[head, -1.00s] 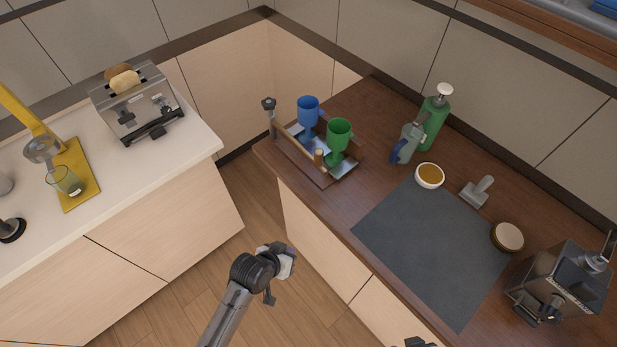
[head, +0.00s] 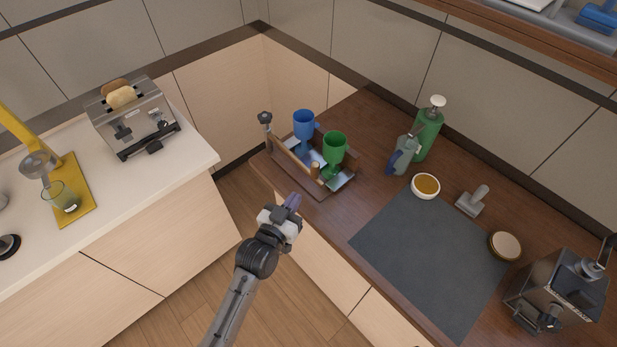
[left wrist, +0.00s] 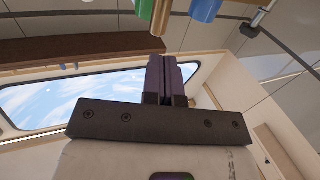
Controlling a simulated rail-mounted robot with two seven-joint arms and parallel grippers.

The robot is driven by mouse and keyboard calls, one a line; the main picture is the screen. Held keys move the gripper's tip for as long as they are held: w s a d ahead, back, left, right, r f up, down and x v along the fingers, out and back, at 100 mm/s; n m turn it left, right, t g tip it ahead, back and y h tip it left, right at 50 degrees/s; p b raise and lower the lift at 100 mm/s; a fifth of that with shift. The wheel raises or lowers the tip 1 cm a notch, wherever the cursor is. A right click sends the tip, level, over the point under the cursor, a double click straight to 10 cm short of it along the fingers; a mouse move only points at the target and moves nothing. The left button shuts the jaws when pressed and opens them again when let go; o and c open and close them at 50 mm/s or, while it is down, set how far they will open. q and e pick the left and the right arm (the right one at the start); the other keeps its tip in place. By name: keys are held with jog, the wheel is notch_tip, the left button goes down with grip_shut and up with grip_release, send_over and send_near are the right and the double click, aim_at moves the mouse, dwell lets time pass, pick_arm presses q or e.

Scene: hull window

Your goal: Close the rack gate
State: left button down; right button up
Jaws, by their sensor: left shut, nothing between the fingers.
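The rack (head: 309,187) stands at the left end of the brown counter. It holds a blue cup (head: 304,124) and a green cup (head: 334,149). A wooden bar, the gate (head: 292,157), runs along the rack's front left side, from a dark knobbed post (head: 266,128) to a short wooden peg (head: 315,170). I cannot tell its exact position. My left gripper (head: 292,203) is shut and empty, in front of the counter edge and short of the rack. In the left wrist view its purple fingers (left wrist: 166,80) are together, below the cups. My right gripper is not in view.
A grey mat (head: 430,260) covers the middle of the counter. Behind it are a green pump bottle (head: 428,130), a spray bottle (head: 403,156) and a bowl (head: 425,186). A toaster (head: 133,117) stands on the white counter at left. Floor separates the counters.

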aim_at(312, 172)
pick_arm(q)
jog(key=x, duration=0.6)
jog(key=shift+w+d, duration=0.15)
jog(key=shift+w, duration=0.2)
jog(key=shift+w+d, duration=0.35)
jog(key=shift+w, duration=0.2)
jog(key=shift+w, duration=0.15)
